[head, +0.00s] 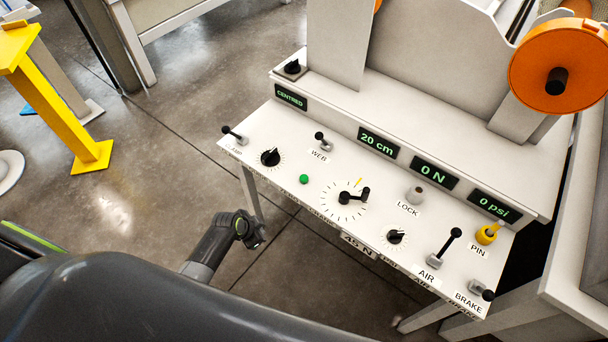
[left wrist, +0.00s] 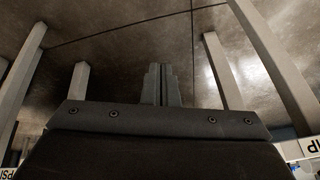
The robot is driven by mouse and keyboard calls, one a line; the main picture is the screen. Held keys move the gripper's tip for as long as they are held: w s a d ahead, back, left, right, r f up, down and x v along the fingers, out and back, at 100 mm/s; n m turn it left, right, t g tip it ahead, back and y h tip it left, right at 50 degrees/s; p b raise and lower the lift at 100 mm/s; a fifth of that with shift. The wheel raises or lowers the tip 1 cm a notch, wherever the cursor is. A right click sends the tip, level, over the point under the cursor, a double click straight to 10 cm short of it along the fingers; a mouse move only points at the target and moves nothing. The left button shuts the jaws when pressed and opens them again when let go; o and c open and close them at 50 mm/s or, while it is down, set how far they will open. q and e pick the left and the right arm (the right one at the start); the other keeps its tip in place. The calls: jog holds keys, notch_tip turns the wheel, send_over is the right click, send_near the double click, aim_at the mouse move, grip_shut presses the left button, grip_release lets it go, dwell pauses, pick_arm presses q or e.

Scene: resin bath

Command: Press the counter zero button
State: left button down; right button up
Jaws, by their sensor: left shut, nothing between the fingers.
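A small round green button (head: 304,179) sits on the sloped white control panel (head: 275,200), left of the large dial; no readable label marks it as the counter zero button. My left gripper (head: 256,233) is below and left of the button, off the panel's front edge, over the floor and apart from the panel. In the left wrist view its fingers (left wrist: 161,84) are together, with nothing between them. My right gripper is not in view.
The panel carries a WEB lever (head: 321,140), a large crank dial (head: 352,196), a LOCK knob (head: 415,195), an AIR lever (head: 446,248) and a yellow PIN (head: 487,234). An orange roll (head: 559,66) is at the upper right. Open floor lies left of the panel.

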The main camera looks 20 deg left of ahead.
pick_arm(q)
jog(key=w+d+r+m, duration=0.1)
jog(key=w+r, duration=0.2)
jog(key=r, duration=0.1)
jog(key=w+d+r+m+t+h, duration=0.1)
jog(key=w+d+r+m, duration=0.1)
jog(key=w+r, duration=0.1)
jog(key=w+d+r+m+h, duration=0.1)
jog(key=w+r+m, duration=0.1)
jog(key=w+r, duration=0.2)
jog(key=shift+d+r+p, duration=0.2)
jog(key=shift+r+p, duration=0.2)
jog(key=shift+r, duration=0.6)
notch_tip(320, 180, up, 11)
jog(key=m+t+h, duration=0.1)
jog(key=m+h, duration=0.2)
jog(key=m, duration=0.2)
send_over(300, 179)
jog(key=shift+f, duration=0.15)
jog(key=shift+f, duration=0.1)
notch_tip(300, 179, down, 8)
jog(key=b, duration=0.6)
jog(key=shift+f+b, duration=0.35)
jog(key=shift+b, duration=0.1)
jog(key=shift+f, duration=0.1)
jog(key=shift+f+b, duration=0.3)
jog(key=shift+b, duration=0.1)
